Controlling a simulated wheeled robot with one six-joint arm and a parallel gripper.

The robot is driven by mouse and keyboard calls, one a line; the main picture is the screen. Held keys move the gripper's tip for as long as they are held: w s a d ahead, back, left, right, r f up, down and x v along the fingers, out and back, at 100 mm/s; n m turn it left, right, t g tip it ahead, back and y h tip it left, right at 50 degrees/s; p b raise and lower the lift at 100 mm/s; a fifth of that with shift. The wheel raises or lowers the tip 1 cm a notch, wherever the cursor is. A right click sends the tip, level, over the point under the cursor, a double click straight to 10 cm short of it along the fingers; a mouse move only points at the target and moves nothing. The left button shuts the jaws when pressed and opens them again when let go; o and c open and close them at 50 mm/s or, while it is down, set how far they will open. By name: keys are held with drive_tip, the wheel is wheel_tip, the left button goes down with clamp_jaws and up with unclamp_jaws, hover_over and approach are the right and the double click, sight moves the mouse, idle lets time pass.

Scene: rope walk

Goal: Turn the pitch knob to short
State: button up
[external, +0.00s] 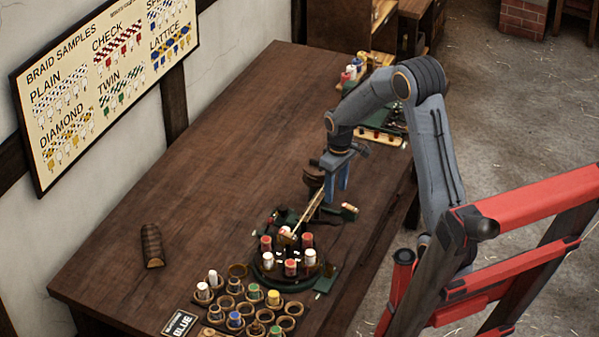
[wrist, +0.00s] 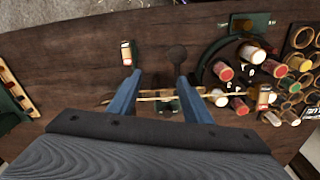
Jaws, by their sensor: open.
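The dark green braiding machine (external: 268,273) carries several red and white bobbins and stands on the bench, toward the near end. It shows at the right of the wrist view (wrist: 209,70). A pale rod (external: 310,208) slopes up from it beside a brown round fitting (external: 313,176). A small green block with a red-and-cream piece (external: 348,209) sits at its right. I cannot tell which part is the pitch knob, nor read a short mark. My gripper (external: 338,188) is open and empty, above the bench just behind the machine; its blue fingers spread apart in the wrist view (wrist: 159,80).
A brown ridged piece (external: 152,245) lies at left. Another green stand (external: 383,137) is at the far right edge. The bench's far left is clear.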

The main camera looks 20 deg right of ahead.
sight(283, 206)
drive_tip(key=w+a+f+n, duration=0.1)
drive_tip(key=w+a+n, duration=0.1)
drive_tip(key=w+a, duration=0.2)
drive_tip(key=w+a+f+n+b, duration=0.1)
drive_tip(key=w+a+f+n, duration=0.1)
drive_tip(key=w+a, duration=0.2)
drive_tip(key=w+a+f+n, duration=0.1)
drive_tip(key=w+a+n, duration=0.1)
drive_tip(key=w+a, duration=0.1)
drive_tip(key=shift+w+a+f+g+b, duration=0.2)
drive_tip(key=shift+w+a+g+b, duration=0.15)
drive_tip(key=shift+a, duration=0.4)
drive_tip(key=shift+w+f+p, duration=0.1)
drive_tip(key=shift+f+p, duration=0.95)
drive_tip(key=shift+f, duration=2.75)
drive_tip(key=c, duration=1.1)
drive_tip(key=shift+o, duration=0.2)
drive_tip(key=m, duration=0.4)
drive_tip(key=shift+b, duration=0.35)
drive_tip(key=shift+m, duration=2.2)
